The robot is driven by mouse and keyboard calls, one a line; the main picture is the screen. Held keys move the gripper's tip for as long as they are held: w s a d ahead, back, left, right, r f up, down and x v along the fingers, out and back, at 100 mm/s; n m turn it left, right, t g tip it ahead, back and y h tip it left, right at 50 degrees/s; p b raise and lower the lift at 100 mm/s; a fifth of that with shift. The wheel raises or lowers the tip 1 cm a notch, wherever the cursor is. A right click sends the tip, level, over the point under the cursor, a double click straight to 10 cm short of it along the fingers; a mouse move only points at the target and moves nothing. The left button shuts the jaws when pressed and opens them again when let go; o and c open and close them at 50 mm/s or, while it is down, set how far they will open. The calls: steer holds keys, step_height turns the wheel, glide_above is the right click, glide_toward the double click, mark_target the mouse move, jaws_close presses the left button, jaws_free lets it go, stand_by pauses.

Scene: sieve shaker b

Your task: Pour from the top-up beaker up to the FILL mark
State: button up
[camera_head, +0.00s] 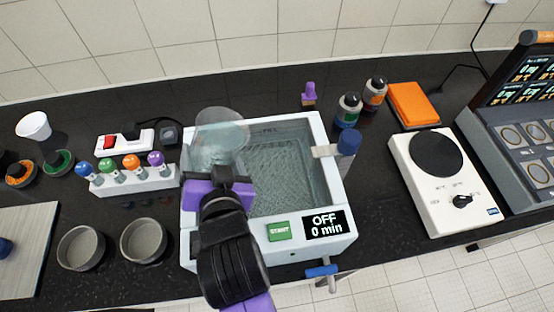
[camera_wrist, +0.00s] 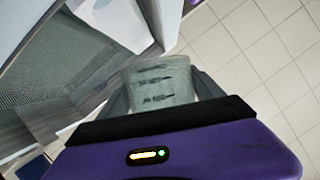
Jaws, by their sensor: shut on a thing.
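My gripper (camera_head: 220,184) is shut on a clear beaker (camera_head: 217,136) and holds it over the left part of the white bath (camera_head: 318,140). The beaker looks tilted in the head view; how much liquid it holds is hard to tell. The wrist view shows the beaker (camera_wrist: 160,84) with dark markings between my fingers. The bath has an open basin with a mesh-like floor (camera_head: 278,175), a green START button (camera_head: 279,231) and a display (camera_head: 324,224) reading "OFF 0 min". I cannot make out the FILL mark clearly; small lettering shows on the back inner wall.
A blue-capped part (camera_head: 348,142) sits at the bath's right rim, and a blue-handled tap (camera_head: 322,271) is at its front. A rack of coloured tools (camera_head: 135,181) and two round sieves (camera_head: 143,240) are left. Bottles (camera_head: 349,108) and a hotplate (camera_head: 440,190) are right.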

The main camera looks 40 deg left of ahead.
steer(key=shift+w+d+m+y+b, duration=0.35)
steer(key=shift+m+b, duration=0.45)
steer(key=shift+b, duration=0.5)
stand_by(0.5)
steer(key=shift+a+m+g+y+b, duration=0.1)
steer(key=shift+m+g+y+b, duration=0.45)
steer(key=shift+b, duration=0.45)
stand_by(0.7)
steer(key=shift+s+a+r+m+b, duration=0.15)
steer(key=shift+r+m+b, duration=0.25)
steer(key=shift+r+m, duration=0.3)
stand_by(1.7)
steer(key=shift+m+y+b, duration=0.4)
steer(key=shift+m+b, duration=0.05)
steer(key=shift+b, duration=0.35)
stand_by(1.3)
